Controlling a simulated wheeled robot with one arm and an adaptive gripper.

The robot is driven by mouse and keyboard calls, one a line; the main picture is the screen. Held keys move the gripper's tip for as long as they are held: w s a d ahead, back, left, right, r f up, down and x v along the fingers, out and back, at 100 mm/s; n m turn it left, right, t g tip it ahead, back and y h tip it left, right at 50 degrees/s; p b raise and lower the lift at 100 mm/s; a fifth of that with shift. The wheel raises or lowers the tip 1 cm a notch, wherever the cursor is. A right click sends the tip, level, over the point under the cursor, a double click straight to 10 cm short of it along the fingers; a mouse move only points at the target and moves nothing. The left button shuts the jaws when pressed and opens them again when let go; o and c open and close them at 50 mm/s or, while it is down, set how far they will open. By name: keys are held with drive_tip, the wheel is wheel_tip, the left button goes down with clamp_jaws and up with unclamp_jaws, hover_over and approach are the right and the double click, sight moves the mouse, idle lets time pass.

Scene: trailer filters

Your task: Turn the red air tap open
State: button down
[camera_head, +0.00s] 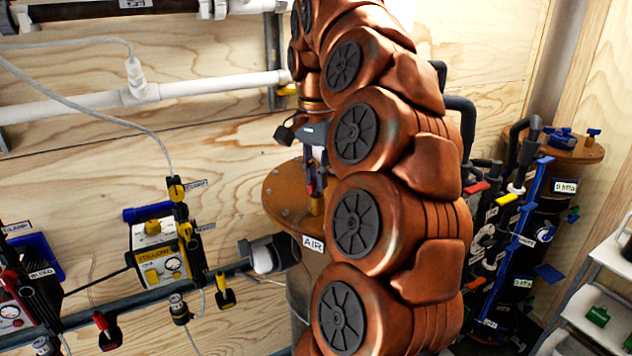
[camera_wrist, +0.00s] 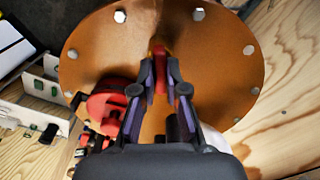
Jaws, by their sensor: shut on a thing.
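The red air tap (camera_wrist: 159,82) is between the fingers of my gripper (camera_wrist: 160,72) in the wrist view. Its red handle shows as a narrow strip, with a brass-coloured part at its far end. The tap sits on the round copper-brown flange (camera_wrist: 100,40). In the head view my gripper (camera_head: 314,185) is above the flange (camera_head: 285,197), close over the brass tap base (camera_head: 317,206). The AIR label (camera_head: 313,244) is on the flange's front edge. My copper arm covers the flange's right side.
A yellow box (camera_head: 162,262) with yellow-handled valves stands left of the flange. A white pipe (camera_head: 215,86) runs along the plywood wall behind. Black pipes and coloured valves crowd the right. In the wrist view a red round part (camera_wrist: 108,103) lies just left of my fingers.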

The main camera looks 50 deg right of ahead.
drive_tip(key=n, duration=0.6)
drive_tip(key=n+p, duration=0.1)
drive_tip(key=n, duration=0.5)
drive_tip(key=shift+n, duration=0.3)
idle(0.4)
drive_tip(key=c, duration=1.2)
unclamp_jaws()
